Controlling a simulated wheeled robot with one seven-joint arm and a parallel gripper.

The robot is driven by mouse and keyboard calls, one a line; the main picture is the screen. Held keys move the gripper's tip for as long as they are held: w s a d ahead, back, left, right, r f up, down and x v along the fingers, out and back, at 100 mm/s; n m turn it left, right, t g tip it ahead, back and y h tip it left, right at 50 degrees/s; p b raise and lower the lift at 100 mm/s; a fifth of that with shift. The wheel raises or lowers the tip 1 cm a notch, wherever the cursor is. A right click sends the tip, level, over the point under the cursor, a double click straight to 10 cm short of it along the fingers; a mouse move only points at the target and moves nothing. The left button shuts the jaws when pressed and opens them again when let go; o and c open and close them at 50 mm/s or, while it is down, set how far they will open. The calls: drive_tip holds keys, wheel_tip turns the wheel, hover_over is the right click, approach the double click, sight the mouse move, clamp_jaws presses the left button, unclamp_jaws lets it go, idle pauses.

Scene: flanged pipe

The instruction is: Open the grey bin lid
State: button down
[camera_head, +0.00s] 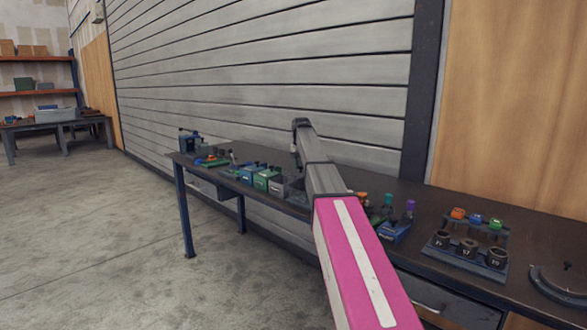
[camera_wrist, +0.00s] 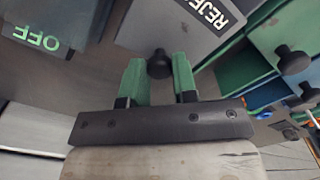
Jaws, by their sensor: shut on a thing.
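The grey bin (camera_head: 281,189) stands on the dark workbench, at the right end of a row of small bins. In the wrist view its grey face (camera_wrist: 165,25) carries a white "REJE…" label, cut off by the frame edge. A black round knob (camera_wrist: 159,65) on it sits between the green fingertips of my gripper (camera_wrist: 159,72), which is shut on it. In the head view my gripper (camera_head: 294,160) hangs down just above the grey bin, small and partly hidden by my arm. I cannot tell whether the lid is raised.
A green bin (camera_head: 264,179) and a blue bin (camera_head: 246,173) stand close to the left. A dark panel marked "OFF" (camera_wrist: 38,38) lies left in the wrist view. A rack of black cups (camera_head: 467,250) stands on the right of the bench (camera_head: 535,233).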

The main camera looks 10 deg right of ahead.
drive_tip(key=c, duration=0.9)
unclamp_jaws()
drive_tip(key=shift+r, duration=0.1)
wheel_tip(320, 180, up, 11)
drive_tip(key=shift+f, duration=0.2)
